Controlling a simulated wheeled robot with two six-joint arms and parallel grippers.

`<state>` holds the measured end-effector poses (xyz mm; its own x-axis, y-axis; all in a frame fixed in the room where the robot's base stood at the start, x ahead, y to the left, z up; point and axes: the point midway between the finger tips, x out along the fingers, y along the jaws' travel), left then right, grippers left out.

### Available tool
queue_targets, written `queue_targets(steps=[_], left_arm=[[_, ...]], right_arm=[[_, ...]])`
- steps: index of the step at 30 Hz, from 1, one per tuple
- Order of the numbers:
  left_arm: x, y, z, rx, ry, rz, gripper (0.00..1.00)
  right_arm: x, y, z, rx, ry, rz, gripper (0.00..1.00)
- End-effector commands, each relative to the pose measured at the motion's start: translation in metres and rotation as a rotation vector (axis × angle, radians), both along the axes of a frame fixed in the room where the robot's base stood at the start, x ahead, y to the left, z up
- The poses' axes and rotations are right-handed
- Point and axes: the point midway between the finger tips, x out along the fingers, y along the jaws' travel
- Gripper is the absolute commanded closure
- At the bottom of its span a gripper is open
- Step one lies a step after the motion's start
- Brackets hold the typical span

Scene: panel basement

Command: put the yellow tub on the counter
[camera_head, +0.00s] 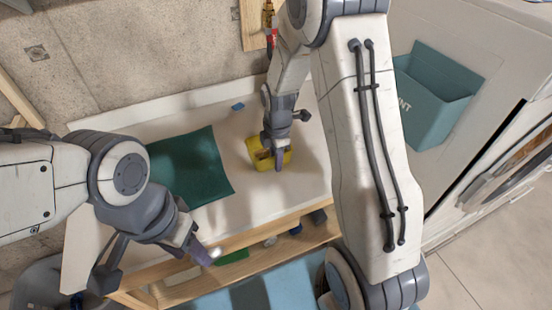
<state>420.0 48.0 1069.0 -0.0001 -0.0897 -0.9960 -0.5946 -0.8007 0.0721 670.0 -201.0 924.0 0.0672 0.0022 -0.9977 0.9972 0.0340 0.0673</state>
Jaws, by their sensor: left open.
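The yellow tub (257,159) is at the white counter (232,127), to the right of the green mat. It looks upright, and whether it rests fully on the surface is hard to tell. My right gripper (279,155) points down at the tub's right side, with a finger overlapping the tub's near wall. The arm hides part of the tub, and I cannot tell whether the fingers are closed on its wall. My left gripper (205,254) is open and empty, low in front of the counter's wooden front edge, away from the tub.
A dark green mat (190,168) lies on the counter, with a small blue item (238,106) behind it. A wooden shelf (262,257) below holds several small things. A teal bin (435,95) is fixed to the white appliance at right. The counter between mat and tub is clear.

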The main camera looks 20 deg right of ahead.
Motion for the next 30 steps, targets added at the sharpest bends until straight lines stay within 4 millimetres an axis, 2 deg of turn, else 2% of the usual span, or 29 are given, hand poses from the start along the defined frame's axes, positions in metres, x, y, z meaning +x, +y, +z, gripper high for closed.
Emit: queue_targets(steps=[5,10,21,25,30], left_arm=[[0.0,0.0,0.0,0.0,0.0,0.0,0.5],[0.0,0.0,0.001,0.0,0.0,0.0,0.5],[0.0,0.0,-0.001,0.0,0.0,0.0,0.5],[0.0,0.0,-0.002,0.0,0.0,0.0,0.5],[0.0,0.0,-0.002,0.0,0.0,0.0,0.5]], right_arm=[[0.0,0.0,0.001,0.0,0.0,0.0,0.67],[0.001,0.0,0.014,0.0,-0.004,0.0,0.67],[-0.004,0.0,0.09,-0.001,-0.006,0.0,0.67],[-0.006,0.0,0.11,-0.001,-0.004,0.0,0.67],[-0.008,0.0,0.122,0.0,-0.001,0.0,0.67]])
